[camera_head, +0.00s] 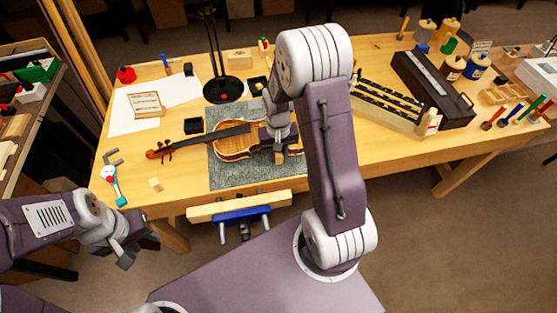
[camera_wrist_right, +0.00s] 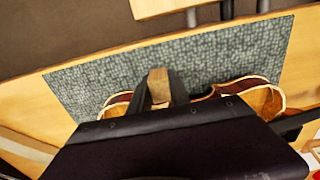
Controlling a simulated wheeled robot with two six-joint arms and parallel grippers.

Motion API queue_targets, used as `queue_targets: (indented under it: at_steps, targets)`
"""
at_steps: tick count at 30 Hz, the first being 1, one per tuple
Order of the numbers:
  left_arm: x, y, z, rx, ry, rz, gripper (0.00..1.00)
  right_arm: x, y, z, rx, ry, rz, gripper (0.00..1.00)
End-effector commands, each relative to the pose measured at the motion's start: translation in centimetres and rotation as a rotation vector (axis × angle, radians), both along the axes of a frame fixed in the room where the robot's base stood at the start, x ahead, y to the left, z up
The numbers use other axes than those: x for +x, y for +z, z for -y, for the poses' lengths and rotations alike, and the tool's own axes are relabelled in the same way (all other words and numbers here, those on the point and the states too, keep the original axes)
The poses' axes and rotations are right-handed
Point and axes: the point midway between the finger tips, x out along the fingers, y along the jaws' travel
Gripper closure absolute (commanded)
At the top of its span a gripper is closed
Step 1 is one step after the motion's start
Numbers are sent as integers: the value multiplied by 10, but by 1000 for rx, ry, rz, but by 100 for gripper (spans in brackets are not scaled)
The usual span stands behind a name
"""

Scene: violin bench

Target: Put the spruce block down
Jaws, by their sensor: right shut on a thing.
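The pale wooden spruce block (camera_wrist_right: 159,86) is between the dark fingers of my right gripper (camera_wrist_right: 160,92) in the right wrist view. My right gripper is shut on it, over the grey mat and beside the violin body. In the head view my right gripper (camera_head: 281,145) is over the violin (camera_head: 233,147), largely covered by my own arm. I cannot tell whether the block touches the mat. My left gripper (camera_head: 138,250) is off the table's front left, away from the block; its finger opening is unclear.
The grey mat (camera_head: 240,178) lies under the violin, with bare mat towards the front edge. A blue vise (camera_head: 241,215) is on the bench front. A small wooden cube (camera_head: 156,184) and a dial tool (camera_head: 113,180) lie at left. A black lamp stand (camera_head: 222,89) stands behind.

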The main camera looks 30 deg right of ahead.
Motion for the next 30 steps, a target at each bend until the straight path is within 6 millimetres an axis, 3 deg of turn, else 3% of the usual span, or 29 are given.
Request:
queue_targets:
  at_steps: [1, 5, 17, 18, 19, 30]
  targets:
    - [0, -2, 0, 0, 0, 0, 64, -2, -12, 0, 1, 0, -8, 100]
    - [0, -3, 0, 0, 0, 0, 64, -2, -30, 0, 1, 0, -6, 100]
    - [0, -6, 0, 0, 0, 0, 64, -1, -37, 0, 1, 0, -3, 100]
    - [0, -5, 0, 0, 0, 0, 64, -1, -35, 0, 1, 0, -3, 66]
    - [0, -5, 0, 0, 0, 0, 64, -1, -35, 0, 1, 0, -3, 58]
    - [0, 0, 0, 0, 0, 0, 64, -1, -28, 0, 0, 0, -1, 55]
